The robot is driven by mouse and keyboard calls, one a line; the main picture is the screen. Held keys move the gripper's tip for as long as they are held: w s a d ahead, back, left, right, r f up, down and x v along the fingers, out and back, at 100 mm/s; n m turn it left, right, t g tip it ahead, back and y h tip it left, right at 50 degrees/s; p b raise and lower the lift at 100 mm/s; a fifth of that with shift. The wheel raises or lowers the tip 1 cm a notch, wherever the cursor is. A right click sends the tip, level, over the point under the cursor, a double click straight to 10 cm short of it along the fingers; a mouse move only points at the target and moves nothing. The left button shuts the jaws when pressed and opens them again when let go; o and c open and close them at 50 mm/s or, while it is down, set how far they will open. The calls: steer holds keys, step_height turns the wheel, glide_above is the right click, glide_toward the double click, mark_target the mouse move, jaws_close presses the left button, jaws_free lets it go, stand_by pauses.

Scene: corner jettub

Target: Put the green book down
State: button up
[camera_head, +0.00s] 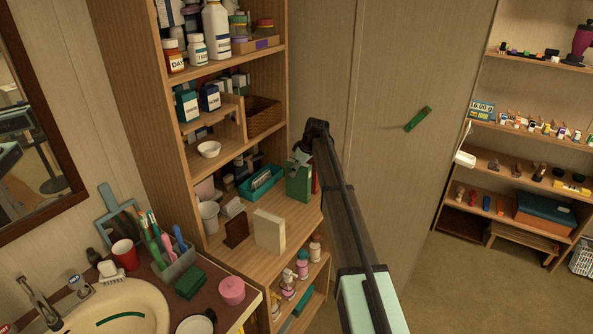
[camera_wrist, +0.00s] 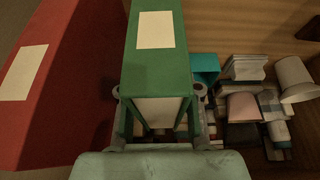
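The green book (camera_head: 299,183) is upright at the right end of the cabinet's wide middle shelf (camera_head: 232,262). In the wrist view the green book (camera_wrist: 155,62) stands between my fingers, with a pale label on its spine. My gripper (camera_wrist: 159,92) is shut on it, one finger along each cover. In the head view my gripper (camera_head: 302,158) is at the book's top, partly hidden by my arm. The book's lower edge is at or very near the shelf surface; I cannot tell whether it touches.
A red book (camera_wrist: 38,75) stands close beside the green one; it shows as a sliver in the head view (camera_head: 316,178). A teal bin (camera_head: 261,184), a cream block (camera_head: 269,231) and a dark brown holder (camera_head: 236,230) share the shelf. Some bare shelf lies in front of the green book.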

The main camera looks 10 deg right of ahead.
steer(key=o, duration=0.4)
steer(key=shift+c, duration=0.2)
steer(key=shift+r, duration=0.1)
steer(key=b+v, duration=0.2)
steer(key=v, duration=1)
steer(key=shift+s, duration=0.1)
